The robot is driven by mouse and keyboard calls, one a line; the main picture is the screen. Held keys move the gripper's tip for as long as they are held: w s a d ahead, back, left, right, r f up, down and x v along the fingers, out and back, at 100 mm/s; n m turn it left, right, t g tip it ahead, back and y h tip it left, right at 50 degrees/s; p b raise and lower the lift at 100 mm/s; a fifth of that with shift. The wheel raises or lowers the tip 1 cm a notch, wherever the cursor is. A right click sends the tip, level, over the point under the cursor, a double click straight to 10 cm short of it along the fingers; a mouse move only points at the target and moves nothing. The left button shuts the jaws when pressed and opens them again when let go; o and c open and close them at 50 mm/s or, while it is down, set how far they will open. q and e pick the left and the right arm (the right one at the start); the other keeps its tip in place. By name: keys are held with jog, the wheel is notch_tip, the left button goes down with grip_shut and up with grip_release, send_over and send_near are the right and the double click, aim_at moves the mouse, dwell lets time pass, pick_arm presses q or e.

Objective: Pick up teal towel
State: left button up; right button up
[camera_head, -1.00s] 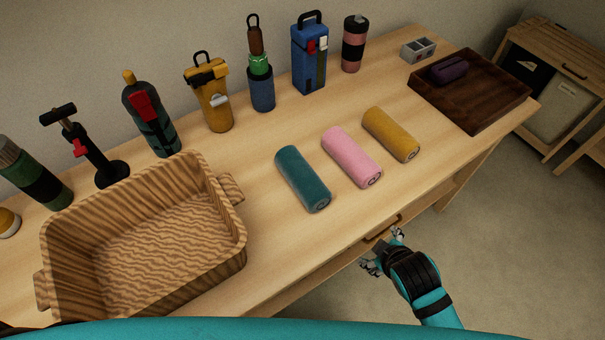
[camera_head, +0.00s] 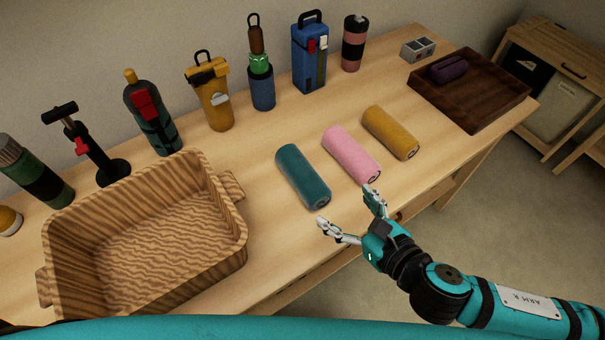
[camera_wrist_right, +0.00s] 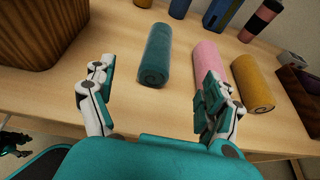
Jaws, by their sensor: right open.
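The teal towel (camera_head: 302,177) is a rolled cylinder lying on the wooden table, left of a pink rolled towel (camera_head: 351,154). My right gripper (camera_head: 348,208) is open and empty at the table's front edge, just in front of the teal towel's near end and not touching it. In the right wrist view the teal towel (camera_wrist_right: 156,55) lies ahead, between the lines of the two spread fingers (camera_wrist_right: 155,92). The right finger overlaps the near end of the pink towel in that view.
A yellow rolled towel (camera_head: 390,133) lies right of the pink one. A wooden basket (camera_head: 226,262) stands on the left. Several bottles and a blue case (camera_head: 309,58) line the back. A dark tray (camera_head: 500,97) holds a purple item (camera_head: 448,70). Table between basket and teal towel is clear.

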aim_at(304, 171)
jog(key=x, duration=1.7)
jog(key=shift+r, duration=0.1)
jog(key=shift+s, duration=0.15)
jog(key=c, duration=1.3)
jog(key=shift+p, duration=0.3)
jog(key=shift+c, duration=0.2)
